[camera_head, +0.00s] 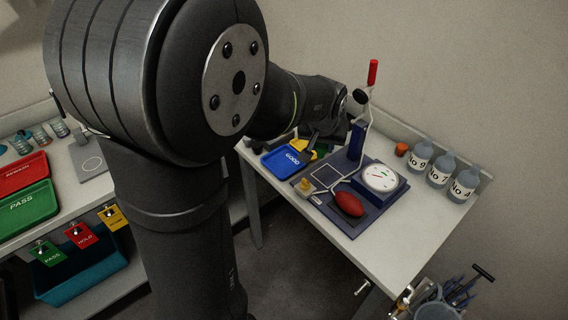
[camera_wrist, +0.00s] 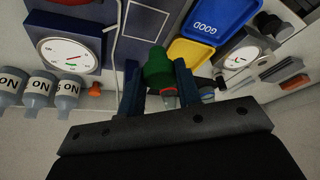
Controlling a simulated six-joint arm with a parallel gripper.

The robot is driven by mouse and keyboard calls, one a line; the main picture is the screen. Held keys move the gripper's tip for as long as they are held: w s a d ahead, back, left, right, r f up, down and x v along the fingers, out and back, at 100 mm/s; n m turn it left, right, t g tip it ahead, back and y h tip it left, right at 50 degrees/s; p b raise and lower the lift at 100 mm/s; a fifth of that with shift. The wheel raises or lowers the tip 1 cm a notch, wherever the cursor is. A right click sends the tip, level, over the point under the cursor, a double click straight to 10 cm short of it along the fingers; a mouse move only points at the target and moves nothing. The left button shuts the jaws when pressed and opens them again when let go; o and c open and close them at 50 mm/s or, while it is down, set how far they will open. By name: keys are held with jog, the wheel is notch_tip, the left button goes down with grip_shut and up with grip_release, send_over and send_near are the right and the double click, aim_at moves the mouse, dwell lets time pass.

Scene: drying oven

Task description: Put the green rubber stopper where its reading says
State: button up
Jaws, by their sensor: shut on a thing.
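The green rubber stopper (camera_wrist: 157,68) is between the two blue fingers of my gripper (camera_wrist: 158,88) in the wrist view. My gripper is shut on it. A tester with a dark blue base (camera_head: 344,220), a white dial (camera_head: 380,177) and a red-handled lever (camera_head: 373,72) stands on the table. The dial also shows in the wrist view (camera_wrist: 68,55); its reading is too small to tell.
A yellow tray (camera_wrist: 190,52) lies beside the GOOD tray; a second dial (camera_wrist: 240,58) is near. A red oval thing (camera_head: 350,204) sits on the tester base. Bottles (camera_head: 439,171) and an orange stopper (camera_head: 401,149) stand at the back. Left are red (camera_head: 22,176) and green PASS (camera_head: 30,207) trays.

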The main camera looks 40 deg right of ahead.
jog(key=shift+s+a+f, duration=0.1)
jog(key=shift+s+a, duration=0.25)
jog(key=shift+s, duration=0.2)
jog(key=shift+w+a+f, duration=0.1)
jog(key=shift+a+f, duration=0.05)
jog(key=shift+f, duration=0.1)
send_near(290, 165)
jog(key=shift+w+d+f, duration=0.1)
jog(key=shift+w+d, duration=0.55)
jog(key=shift+d, duration=0.1)
jog(key=shift+f, duration=1.95)
jog(key=shift+f, duration=0.1)
jog(key=o, duration=1)
